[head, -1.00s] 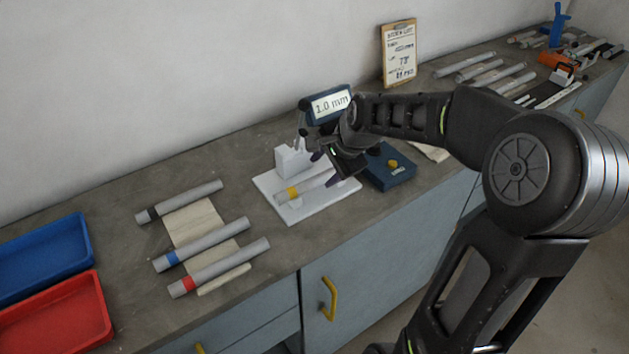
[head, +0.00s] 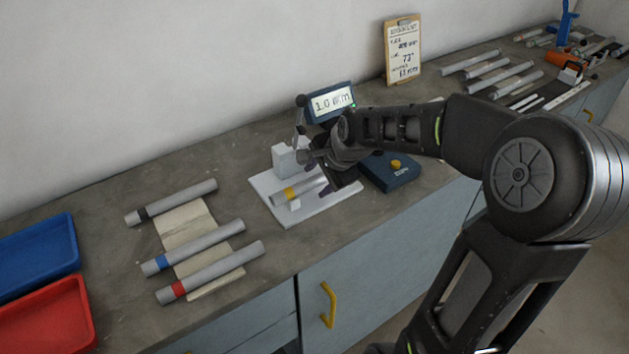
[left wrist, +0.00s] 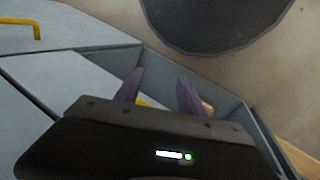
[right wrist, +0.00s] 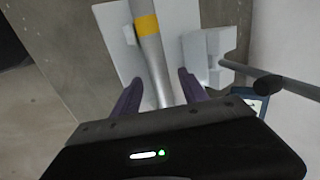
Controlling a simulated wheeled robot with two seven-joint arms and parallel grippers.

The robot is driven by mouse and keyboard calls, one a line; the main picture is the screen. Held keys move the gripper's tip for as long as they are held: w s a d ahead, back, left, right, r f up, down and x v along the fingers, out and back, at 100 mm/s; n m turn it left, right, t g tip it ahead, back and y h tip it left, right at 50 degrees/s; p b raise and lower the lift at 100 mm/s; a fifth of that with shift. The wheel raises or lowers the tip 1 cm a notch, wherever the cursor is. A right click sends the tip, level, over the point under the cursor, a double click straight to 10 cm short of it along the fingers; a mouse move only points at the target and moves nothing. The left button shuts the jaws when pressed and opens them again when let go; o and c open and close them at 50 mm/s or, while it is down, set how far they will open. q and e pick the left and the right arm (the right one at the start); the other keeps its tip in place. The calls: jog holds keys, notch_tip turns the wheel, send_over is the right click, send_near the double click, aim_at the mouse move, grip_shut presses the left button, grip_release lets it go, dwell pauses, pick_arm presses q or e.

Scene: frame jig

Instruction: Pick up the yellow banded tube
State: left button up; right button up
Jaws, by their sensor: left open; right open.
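The yellow banded tube (head: 304,187) is a grey tube with a yellow band near its left end. It lies on the white jig plate (head: 317,213) beside a white block. In the right wrist view the tube (right wrist: 153,60) runs up between the fingertips. My right gripper (right wrist: 160,84) is open with a purple finger on either side of the tube's line; I cannot tell whether they touch it. In the head view my right gripper (head: 322,178) covers the tube's right part. My left gripper (left wrist: 159,88) is open and empty, away from the bench top, and appears only in its own wrist view.
A display reading about 1.0 mm (head: 332,102) and a dark blue box with a yellow button (head: 390,172) stand close to my right gripper. Banded tubes (head: 200,246) lie on a cloth at left, near blue (head: 38,252) and red (head: 45,318) trays.

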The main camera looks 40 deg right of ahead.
jog(key=shift+c, duration=0.5)
grip_shut()
